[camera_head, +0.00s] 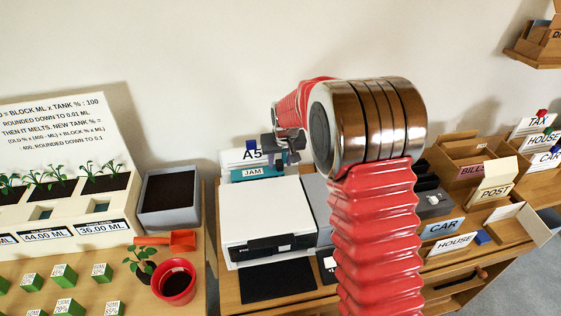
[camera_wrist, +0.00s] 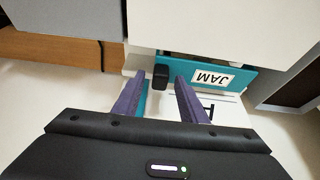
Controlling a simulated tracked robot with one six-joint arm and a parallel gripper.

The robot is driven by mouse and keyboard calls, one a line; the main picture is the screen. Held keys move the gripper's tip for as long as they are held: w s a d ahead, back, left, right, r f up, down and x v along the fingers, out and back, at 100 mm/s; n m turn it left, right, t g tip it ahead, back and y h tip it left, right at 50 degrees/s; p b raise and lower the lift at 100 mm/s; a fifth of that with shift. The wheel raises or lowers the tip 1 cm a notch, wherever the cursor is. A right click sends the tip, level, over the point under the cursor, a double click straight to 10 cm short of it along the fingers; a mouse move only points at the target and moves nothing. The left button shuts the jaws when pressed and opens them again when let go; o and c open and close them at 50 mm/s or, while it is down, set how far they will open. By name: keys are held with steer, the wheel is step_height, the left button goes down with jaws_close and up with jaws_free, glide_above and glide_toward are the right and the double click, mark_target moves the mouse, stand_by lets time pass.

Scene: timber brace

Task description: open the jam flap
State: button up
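The jam flap is a teal panel (camera_head: 254,173) with a white JAM label, at the back of the white printer (camera_head: 267,219). In the wrist view the teal flap (camera_wrist: 235,81) shows upside down below the printer's white body (camera_wrist: 230,30). A small black knob (camera_wrist: 160,77) stands at the flap's end. My gripper (camera_wrist: 161,80) is open, its two purple fingers on either side of the knob, with gaps visible. Whether they are at the knob's depth I cannot tell. In the head view my gripper (camera_head: 285,148) is just above the flap's right end, which it partly hides.
A white A5 panel (camera_head: 240,157) stands behind the flap. A grey planter box (camera_head: 170,195) and a seedling stand (camera_head: 60,205) are at left. Wooden boxes with labelled cards (camera_head: 470,160) are at right. My red arm blocks the middle of the head view.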

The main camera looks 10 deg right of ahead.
steer(key=shift+w+f, duration=0.1)
steer(key=shift+f, duration=0.05)
jaws_close()
stand_by(0.4)
